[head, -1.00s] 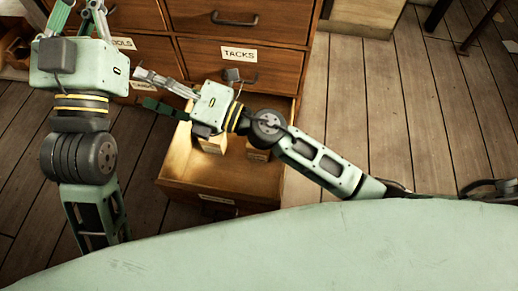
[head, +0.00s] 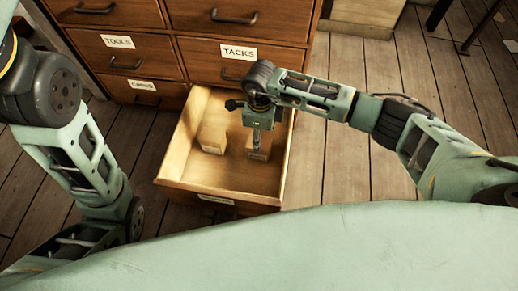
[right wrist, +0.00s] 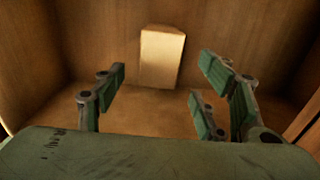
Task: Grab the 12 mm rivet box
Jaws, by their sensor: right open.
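I cannot read which is the 12 mm rivet box. My left gripper's fingers are outside the picture.
The wooden cabinet has closed drawers labelled TOOLS (head: 118,41) and TACKS (head: 239,52) behind the open one. The drawer's walls surround the right gripper closely. The plank floor (head: 345,160) to the right is bare.

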